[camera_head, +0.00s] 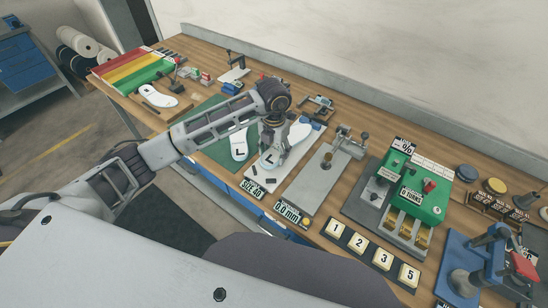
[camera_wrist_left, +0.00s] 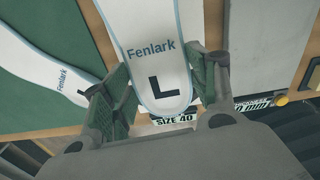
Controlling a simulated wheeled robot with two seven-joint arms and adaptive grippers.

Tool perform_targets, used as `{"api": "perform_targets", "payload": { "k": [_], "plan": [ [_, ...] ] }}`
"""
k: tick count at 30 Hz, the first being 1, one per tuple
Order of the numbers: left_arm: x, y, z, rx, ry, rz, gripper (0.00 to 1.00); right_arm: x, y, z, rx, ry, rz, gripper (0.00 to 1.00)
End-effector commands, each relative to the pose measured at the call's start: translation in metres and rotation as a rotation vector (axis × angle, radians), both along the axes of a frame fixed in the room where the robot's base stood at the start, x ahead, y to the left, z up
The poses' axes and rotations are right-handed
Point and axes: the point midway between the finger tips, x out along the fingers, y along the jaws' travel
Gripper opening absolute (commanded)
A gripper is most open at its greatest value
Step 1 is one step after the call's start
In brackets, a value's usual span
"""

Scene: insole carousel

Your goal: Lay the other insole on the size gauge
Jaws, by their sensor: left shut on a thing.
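My left gripper (camera_head: 275,146) is shut on a white insole with a blue edge, the word Fenlark and a black L. In the left wrist view this insole (camera_wrist_left: 158,65) lies between the two fingers (camera_wrist_left: 163,92), heel towards me. It is over the pale size gauge (camera_head: 257,180), whose SIZE 40 display (camera_head: 252,189) is at its near end; I cannot tell whether it touches the board. A white forefoot part (camera_head: 299,132) shows beyond my gripper. Another Fenlark insole marked L (camera_head: 239,144) lies on the green mat (camera_head: 214,150). My right gripper is not in view.
Right of the gauge stand a grey plate device (camera_head: 312,182) with a 0.0 mm display (camera_head: 288,213) and a green machine (camera_head: 418,190). Numbered tiles (camera_head: 375,255) lie at the front edge. A further white insole (camera_head: 158,96) lies at the far left near coloured racks.

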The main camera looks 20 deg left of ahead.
Motion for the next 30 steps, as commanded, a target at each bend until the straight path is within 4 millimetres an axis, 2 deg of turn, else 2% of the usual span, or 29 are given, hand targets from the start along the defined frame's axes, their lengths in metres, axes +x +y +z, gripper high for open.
{"api": "perform_targets", "payload": {
  "k": [5,15,29,30],
  "plan": [
    [0.0,0.0,-0.006,0.001,0.002,0.0,0.37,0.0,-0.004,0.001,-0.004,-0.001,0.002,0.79],
    [0.0,0.0,-0.036,0.0,0.001,0.001,0.37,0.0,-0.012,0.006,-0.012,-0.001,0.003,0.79],
    [0.0,0.0,-0.04,0.001,0.0,0.0,0.37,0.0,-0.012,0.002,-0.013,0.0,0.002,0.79],
    [0.0,0.0,-0.04,0.001,0.0,0.0,0.64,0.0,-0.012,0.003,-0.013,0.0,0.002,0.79]
  ]
}}
